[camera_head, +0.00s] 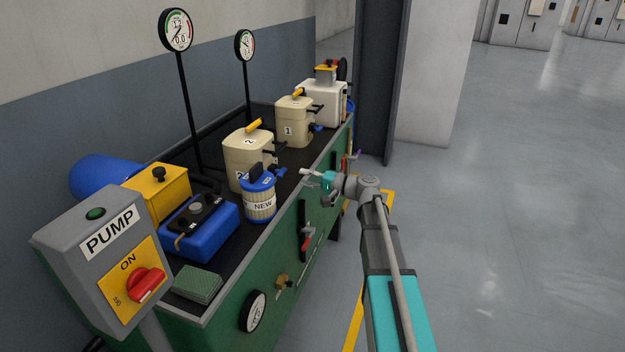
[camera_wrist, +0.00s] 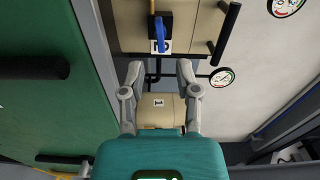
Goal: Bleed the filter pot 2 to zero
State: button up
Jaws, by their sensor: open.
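Filter pot 2 (camera_head: 262,146) is a beige lidded pot with a yellow lid handle and a "2" label, on the bench in the head view. A blue lever (camera_head: 281,172) sticks out at its right. In the wrist view a beige pot (camera_wrist: 192,33) at the top, partly cut off, bears a blue lever (camera_wrist: 160,33) on a black block. My gripper (camera_head: 310,172) is open and empty, off the bench's front edge, right of pot 2 and apart from it. Its spread fingers (camera_wrist: 160,72) also show in the wrist view. A post gauge (camera_head: 176,30) stands behind; its exact reading is unclear.
Pot 1 (camera_head: 294,127) stands beyond pot 2. A pump switch box (camera_head: 100,245) is at lower left. Handles and a round gauge (camera_head: 253,311) are on the green bench front (camera_head: 265,262). The floor at right is clear.

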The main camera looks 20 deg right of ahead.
aim_at(285, 173)
jog(key=shift+x, duration=2.7)
jog(key=shift+w+a, duration=0.25)
grip_shut()
jog(key=shift+o, duration=0.4)
grip_release()
jog(key=shift+v, duration=3)
